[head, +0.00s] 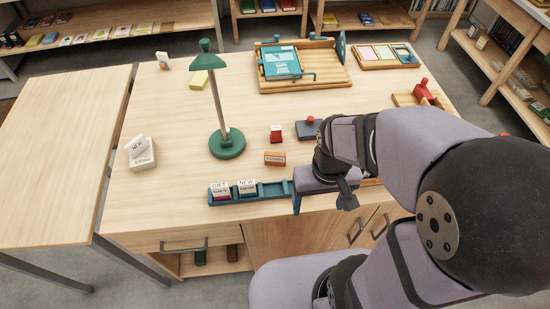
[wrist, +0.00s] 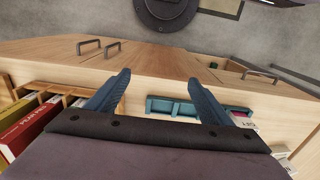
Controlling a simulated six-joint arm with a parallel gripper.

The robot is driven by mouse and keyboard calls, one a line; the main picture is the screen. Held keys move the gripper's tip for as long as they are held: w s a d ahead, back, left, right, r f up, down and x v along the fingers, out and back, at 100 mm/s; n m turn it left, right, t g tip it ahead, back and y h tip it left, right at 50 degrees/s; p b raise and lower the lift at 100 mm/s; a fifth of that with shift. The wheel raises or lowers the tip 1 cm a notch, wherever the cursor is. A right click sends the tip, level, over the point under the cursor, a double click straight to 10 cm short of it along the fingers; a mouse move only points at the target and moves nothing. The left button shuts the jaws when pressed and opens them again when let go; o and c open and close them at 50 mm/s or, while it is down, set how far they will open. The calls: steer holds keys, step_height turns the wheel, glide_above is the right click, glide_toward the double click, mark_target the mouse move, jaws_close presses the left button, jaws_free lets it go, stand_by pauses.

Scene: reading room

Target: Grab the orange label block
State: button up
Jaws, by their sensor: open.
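The small orange label block (head: 275,158) lies on the table in the head view, with faint lettering on its front. It is behind the teal slotted tray (head: 265,194) and to the left of my gripper (head: 322,198). My gripper is open and empty over the table's front edge, by the tray's right end. In the wrist view, the two blue fingers of my gripper (wrist: 160,84) are spread, with the teal tray (wrist: 165,107) showing between them. I cannot make out the orange block in the wrist view.
Blocks marked GIFT (head: 220,190) and NEW (head: 247,187) stand in the tray's left slots. A green lamp (head: 227,143) stands to the left.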

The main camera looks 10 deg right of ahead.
step_height(320, 180, up, 5)
steer(key=n+t+h+b, duration=0.5)
steer(key=n+t+b, duration=0.6)
steer(key=n+b, duration=1.65)
glide_above(276, 154)
steer(key=s+a+p, duration=0.2)
steer(key=s+p, duration=0.1)
steer(key=p, duration=0.1)
steer(key=n, duration=0.4)
steer(key=f, duration=1)
steer(key=shift+w+d+f+p, duration=0.2)
steer(key=shift+d+f+p, duration=0.2)
steer(key=shift+f, duration=0.25)
steer(key=shift+w+d+f, duration=0.2)
steer(key=shift+w+f, duration=0.1)
steer(key=shift+w, duration=0.1)
steer(key=shift+b+x, duration=0.75)
steer(key=shift+x, duration=2.35)
steer(key=shift+w+a, duration=0.1)
steer(key=shift+a, duration=0.05)
steer(key=c, duration=1.1)
